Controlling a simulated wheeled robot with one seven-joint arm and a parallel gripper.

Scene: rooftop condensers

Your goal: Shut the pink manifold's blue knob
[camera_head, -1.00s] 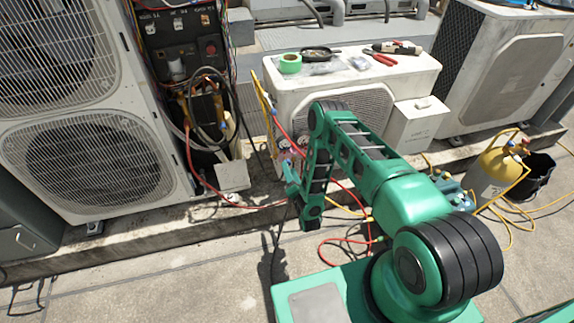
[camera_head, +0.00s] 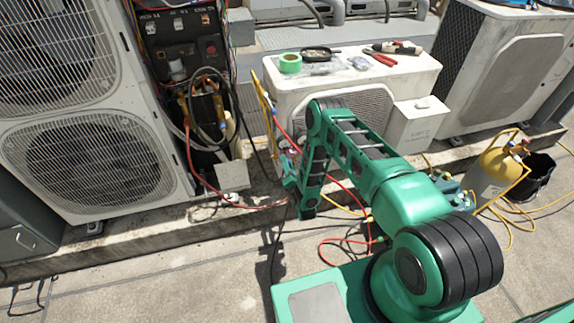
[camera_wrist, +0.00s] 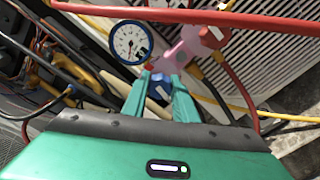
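The pink manifold (camera_wrist: 190,48) is tilted in the wrist view, with a round white gauge (camera_wrist: 130,42) on its left and a red knob (camera_wrist: 213,36) at its upper right end. Its blue knob (camera_wrist: 160,81) points toward me. My gripper (camera_wrist: 160,88) has its two green fingers apart, one on each side of the blue knob. Whether the fingers touch the knob is unclear. In the head view, my gripper (camera_head: 291,178) is small beside the white condenser's left front, and the manifold is mostly hidden by my arm.
A red hose (camera_wrist: 210,19) crosses the top of the wrist view close to the camera. The white condenser (camera_head: 410,72) stands behind, with tape and tools on top. The large condenser (camera_head: 150,110) with open wiring is left. Hoses lie on the paving around my base.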

